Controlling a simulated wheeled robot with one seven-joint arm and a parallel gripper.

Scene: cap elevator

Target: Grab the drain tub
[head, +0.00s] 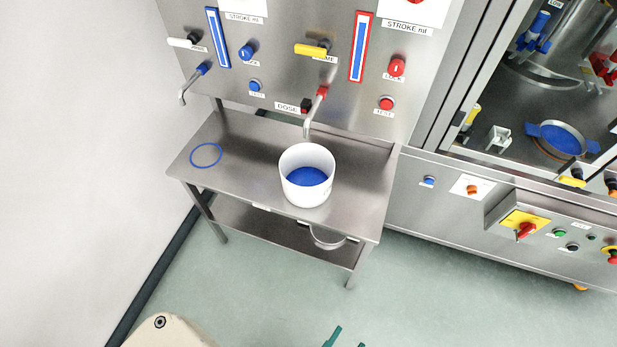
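A white round tub (306,197) with blue in its bottom stands upright on the steel table's top, below the red-collared dosing spout (311,113). A steel pan (327,240) shows on the lower shelf, partly hidden by the table's front edge. No label marks either one as the drain tub. My gripper (346,340) shows only as two teal fingertips at the bottom edge, apart from each other with floor between them. It is far from the tub and touches nothing visible.
The steel table (254,172) has a blue ring (206,155) marked at its left and a second bent spout (188,86) above. A panel with levers and knobs rises behind. A machine with a control box (520,222) stands right. Open floor (270,290) lies in front.

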